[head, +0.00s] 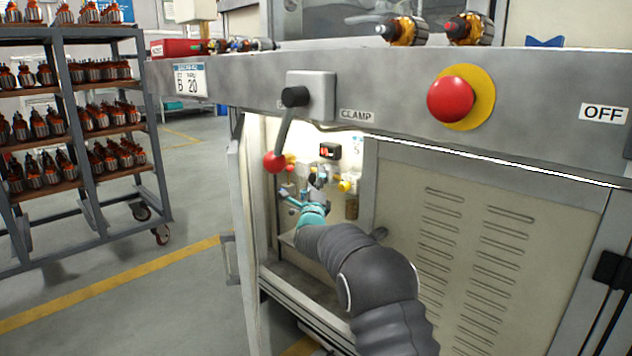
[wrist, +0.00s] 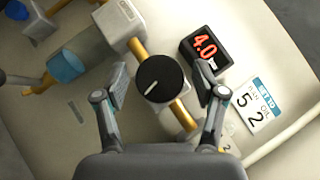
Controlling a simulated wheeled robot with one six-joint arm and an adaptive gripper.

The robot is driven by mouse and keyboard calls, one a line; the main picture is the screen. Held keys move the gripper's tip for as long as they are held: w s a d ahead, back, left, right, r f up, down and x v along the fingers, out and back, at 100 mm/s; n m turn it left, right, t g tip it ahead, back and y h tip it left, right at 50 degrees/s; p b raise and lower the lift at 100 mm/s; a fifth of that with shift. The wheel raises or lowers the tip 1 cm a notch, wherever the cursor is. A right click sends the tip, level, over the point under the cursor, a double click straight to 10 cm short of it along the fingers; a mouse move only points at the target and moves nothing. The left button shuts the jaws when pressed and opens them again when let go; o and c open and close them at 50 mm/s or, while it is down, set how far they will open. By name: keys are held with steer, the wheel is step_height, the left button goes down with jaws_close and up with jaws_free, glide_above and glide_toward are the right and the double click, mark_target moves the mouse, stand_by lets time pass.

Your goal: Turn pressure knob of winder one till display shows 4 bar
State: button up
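The black round pressure knob (wrist: 160,78) with a white pointer line shows in the wrist view, on a brass-coloured pipe. The black display (wrist: 206,52) beside it reads 4.0 in red, with smaller text below that looks like bar. It also shows small in the head view (head: 329,151). My gripper (wrist: 161,82) is open, with one finger on each side of the knob and a visible gap on both sides. In the head view my gripper (head: 318,186) reaches into the open cabinet; the knob cannot be made out there.
A grey block (wrist: 118,20) and a blue cup-like part (wrist: 66,66) sit along the piping. A label plate (wrist: 253,105) reads 52. The cabinet's open door (head: 240,205) and its vented panel (head: 480,235) flank my arm. A red-ball clamp lever (head: 275,162) hangs above the opening.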

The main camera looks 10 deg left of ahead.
steer(key=v, duration=1.2)
stand_by(0.4)
